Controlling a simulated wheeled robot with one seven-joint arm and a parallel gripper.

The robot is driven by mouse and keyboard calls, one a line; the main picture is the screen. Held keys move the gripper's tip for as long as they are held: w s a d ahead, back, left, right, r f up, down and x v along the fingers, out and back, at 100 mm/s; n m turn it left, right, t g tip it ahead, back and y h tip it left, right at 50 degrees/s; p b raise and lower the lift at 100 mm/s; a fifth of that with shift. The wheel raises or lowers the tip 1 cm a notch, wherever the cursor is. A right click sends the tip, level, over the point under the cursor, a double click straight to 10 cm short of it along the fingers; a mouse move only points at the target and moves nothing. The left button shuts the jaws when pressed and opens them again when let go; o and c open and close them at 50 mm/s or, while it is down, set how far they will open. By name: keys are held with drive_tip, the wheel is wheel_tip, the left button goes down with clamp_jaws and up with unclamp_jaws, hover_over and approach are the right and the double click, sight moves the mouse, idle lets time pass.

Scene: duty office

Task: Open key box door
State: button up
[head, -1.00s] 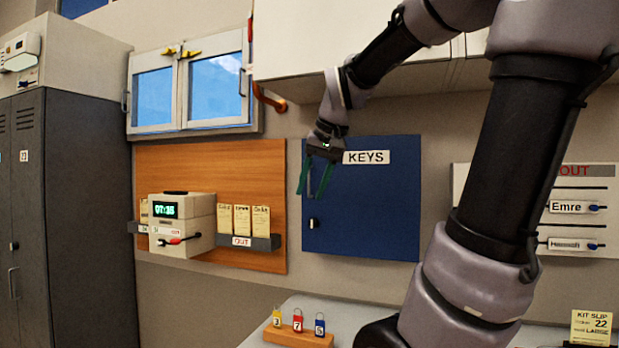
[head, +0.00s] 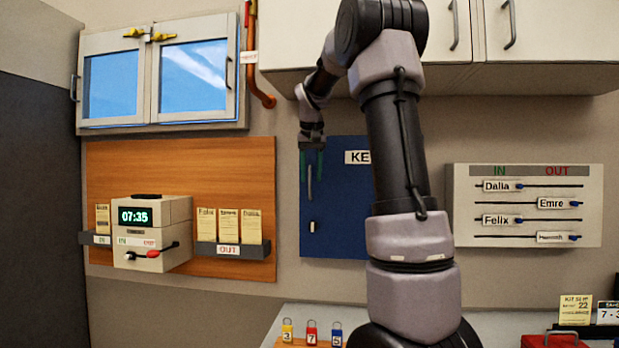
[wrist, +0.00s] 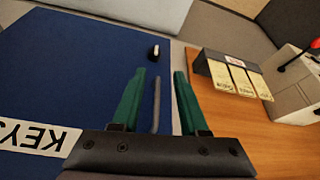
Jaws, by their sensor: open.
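The key box is on the wall, and its dark blue door (head: 340,210) is shut, partly hidden behind my arm. It also fills the left of the wrist view (wrist: 75,75), with an upside-down KEYS label (wrist: 32,136). A thin grey bar handle (head: 310,182) stands upright near the door's left edge. A small black and white latch or lock (head: 312,226) sits below it. My gripper (head: 312,158) is open at the handle's upper part. In the wrist view the handle (wrist: 156,105) appears between the two green fingers, apart from both. How deep it sits between them is unclear.
Left of the box is a wooden board (head: 240,170) with a time clock (head: 150,230) and card racks. White wall cabinets (head: 530,40) hang above. An in/out board (head: 530,205) is at right. Coloured padlocks (head: 311,332) stand on the counter below.

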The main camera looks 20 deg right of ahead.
sight(310, 171)
drive_tip(key=w+d, duration=0.1)
drive_tip(key=w, duration=0.1)
drive_tip(key=w+d, duration=0.1)
drive_tip(key=w, duration=0.2)
drive_tip(key=w+d, duration=0.1)
drive_tip(key=w, duration=0.1)
drive_tip(key=shift+w, duration=0.3)
drive_tip(key=shift+w+d+f, duration=0.15)
drive_tip(key=shift+w+f, duration=0.2)
drive_tip(key=shift+f, duration=0.2)
clamp_jaws()
idle(0.5)
